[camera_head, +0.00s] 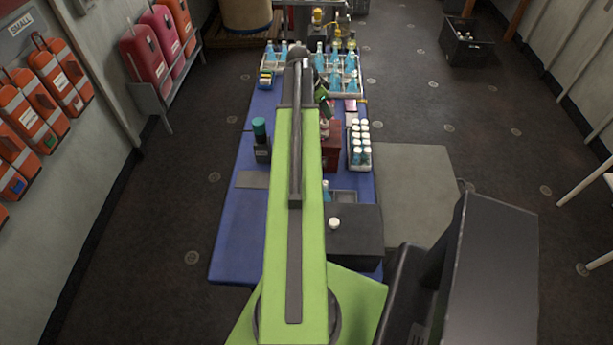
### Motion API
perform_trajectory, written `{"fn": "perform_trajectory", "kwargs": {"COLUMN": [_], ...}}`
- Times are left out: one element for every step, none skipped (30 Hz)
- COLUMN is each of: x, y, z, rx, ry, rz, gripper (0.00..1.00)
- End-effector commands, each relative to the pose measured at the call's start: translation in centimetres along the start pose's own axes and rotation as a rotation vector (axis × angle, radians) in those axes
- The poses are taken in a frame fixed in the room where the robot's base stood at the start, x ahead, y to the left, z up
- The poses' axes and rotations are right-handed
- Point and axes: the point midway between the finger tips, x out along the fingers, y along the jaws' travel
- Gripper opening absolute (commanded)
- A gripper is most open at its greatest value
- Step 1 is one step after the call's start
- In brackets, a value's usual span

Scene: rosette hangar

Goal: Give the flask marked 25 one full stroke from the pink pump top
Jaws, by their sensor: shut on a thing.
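My green arm reaches away from me over a blue table, hiding its middle. My gripper (322,101) is small and partly hidden at the arm's far end. It is shut on a small pale thing (324,129), just above or in front of a red box (333,158); I cannot tell whether they touch. Blue flasks (349,66) stand in trays at the table's far end. Their marks are too small to read, so I cannot pick out the flask marked 25. I cannot clearly make out a pink pump top; a flat pink thing (351,105) lies right of my gripper.
A dark bottle with a teal top (260,140) stands left of my arm. White-capped bottles (360,145) fill a rack on the right. A dark box (355,238) with a white knob stands nearer me. The blue table's (235,231) near left is clear.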

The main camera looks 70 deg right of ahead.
Motion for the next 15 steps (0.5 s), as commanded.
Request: {"fn": "perform_trajectory", "kwargs": {"x": [0.21,0.27,0.34,0.39,0.45,0.52,0.58,0.63,0.71,0.76,0.82,0.89,0.94,1.00,1.07], "y": [0.03,0.03,0.03,0.04,0.03,0.04,0.04,0.04,0.04,0.03,0.03,0.04,0.04,0.03,0.03], "z": [0.07,0.10,0.13,0.15,0.18,0.21,0.23,0.26,0.29,0.31,0.34,0.37,0.39,0.42,0.45], "rx": [0.000,0.000,0.000,0.000,0.000,0.000,0.000,0.000,0.000,0.000,0.000,0.000,0.000,0.000,0.000], "ry": [0.000,0.000,0.000,0.000,0.000,0.000,0.000,0.000,0.000,0.000,0.000,0.000,0.000,0.000,0.000], "rz": [0.001,0.001,0.001,0.001,0.001,0.001,0.001,0.001,0.001,0.001,0.001,0.001,0.001,0.001,0.001], "gripper": [0.04,0.04,0.04,0.04,0.04,0.04,0.04,0.04,0.04,0.04,0.04,0.04,0.04,0.04,0.04]}}
